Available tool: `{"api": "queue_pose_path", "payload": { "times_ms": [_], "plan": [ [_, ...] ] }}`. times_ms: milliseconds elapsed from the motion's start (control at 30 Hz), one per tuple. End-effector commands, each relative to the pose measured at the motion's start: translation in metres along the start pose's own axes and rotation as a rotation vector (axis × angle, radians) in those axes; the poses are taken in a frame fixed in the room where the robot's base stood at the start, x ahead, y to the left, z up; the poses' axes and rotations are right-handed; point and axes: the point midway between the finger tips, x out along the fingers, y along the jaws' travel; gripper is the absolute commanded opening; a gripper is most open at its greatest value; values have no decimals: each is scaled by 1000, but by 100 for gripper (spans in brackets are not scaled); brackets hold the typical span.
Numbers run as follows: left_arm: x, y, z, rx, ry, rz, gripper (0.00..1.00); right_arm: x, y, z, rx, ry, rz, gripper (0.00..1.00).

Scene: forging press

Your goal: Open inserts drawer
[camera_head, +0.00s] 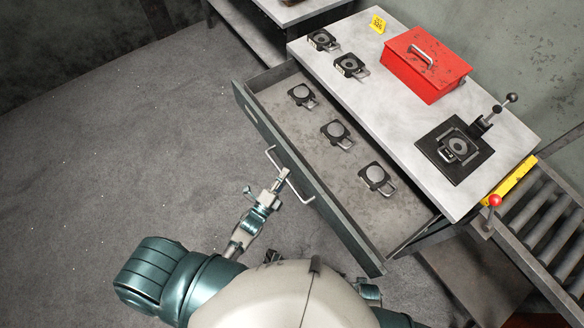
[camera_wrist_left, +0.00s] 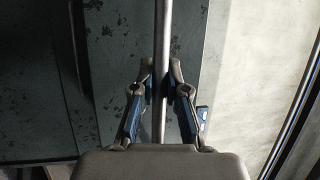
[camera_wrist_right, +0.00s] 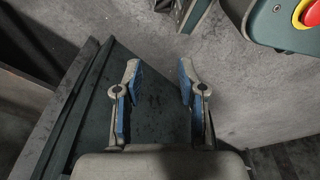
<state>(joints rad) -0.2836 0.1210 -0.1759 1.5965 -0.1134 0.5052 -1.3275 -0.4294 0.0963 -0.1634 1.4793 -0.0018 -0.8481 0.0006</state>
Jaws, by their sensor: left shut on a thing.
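The inserts drawer (camera_head: 262,130) is pulled out from the workbench, and its inside shows. Three dark inserts with round discs and handles lie in it: one at the far end (camera_head: 302,95), one in the middle (camera_head: 337,133) and one nearer (camera_head: 375,177). My left gripper (camera_head: 279,180) is at the drawer's metal bar handle (camera_head: 297,190). In the left wrist view its fingers (camera_wrist_left: 161,82) are shut on the handle bar (camera_wrist_left: 162,35). My right gripper (camera_wrist_right: 158,72) is open and empty in the right wrist view; its fingers are not clear in the head view.
The bench top (camera_head: 400,118) carries a red toolbox (camera_head: 426,68), two more inserts (camera_head: 350,66) and a dark plate fixture (camera_head: 454,148). A roller conveyor (camera_head: 545,215) stands at the right. A red button (camera_wrist_right: 312,13) shows in the right wrist view. The floor left of the drawer is clear.

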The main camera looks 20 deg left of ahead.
Motion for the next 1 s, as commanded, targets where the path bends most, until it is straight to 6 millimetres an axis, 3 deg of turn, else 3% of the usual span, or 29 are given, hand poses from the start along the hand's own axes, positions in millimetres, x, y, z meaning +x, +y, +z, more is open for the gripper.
{"api": "queue_pose_path", "payload": {
  "times_ms": [33, 400, 833, 867, 900, 933, 1000],
  "plan": [
    [-8, 2, 8, 2, -12, 15, 0, 2, 2, 4, -1, -3, 1, 40],
    [-40, -4, 20, 1, -12, 15, 0, 18, 1, 23, -5, -11, 0, 40],
    [-43, -4, 22, 1, -10, 15, 0, 20, 0, 25, -5, -13, -1, 40],
    [-43, -4, 22, 1, -11, 15, 20, 20, 0, 25, -5, -13, -1, 40],
    [-43, -4, 22, 1, -11, 15, 30, 20, 0, 25, -5, -14, -1, 40],
    [-42, -5, 21, 1, -11, 14, 38, 20, 0, 25, -5, -14, -1, 40],
    [-42, -6, 21, 1, -10, 11, 39, 20, 0, 25, -5, -14, 0, 40]
  ]
}}
